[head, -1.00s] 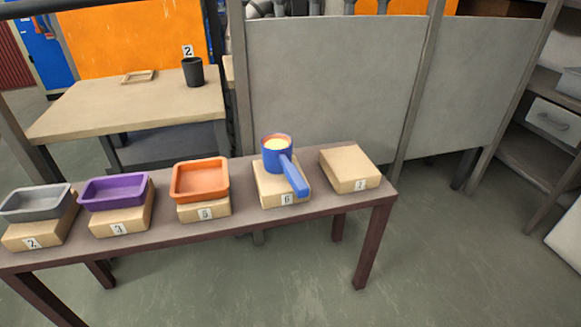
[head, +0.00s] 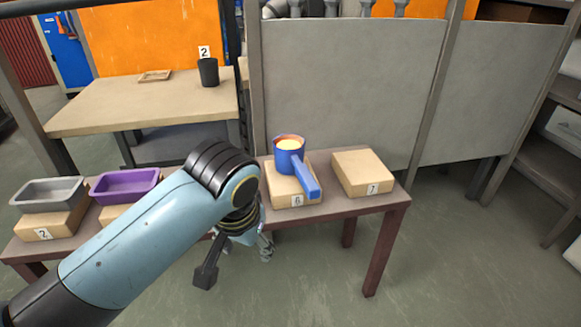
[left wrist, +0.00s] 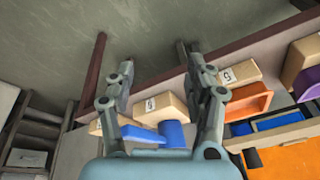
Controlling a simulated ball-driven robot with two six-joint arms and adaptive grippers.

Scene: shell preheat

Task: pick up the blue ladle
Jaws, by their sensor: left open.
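The blue ladle (head: 288,160) stands upright on the wooden block marked 6 (head: 283,200), with its handle slanting toward the front right. Its cup holds something pale yellow. My left gripper (head: 236,258) is open and empty, in front of the table's front edge, left of and nearer than the ladle, and apart from it. In the left wrist view the ladle (left wrist: 173,134) lies beyond the open fingers (left wrist: 161,66), low in the picture, partly hidden by the gripper's body. My right gripper is not in view.
A bare block marked 7 (head: 362,172) stands right of the ladle. A grey tray (head: 48,192) and a purple tray (head: 122,184) sit on blocks at left. The orange tray (left wrist: 248,101) shows in the left wrist view. Grey panels (head: 350,90) rise behind the table.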

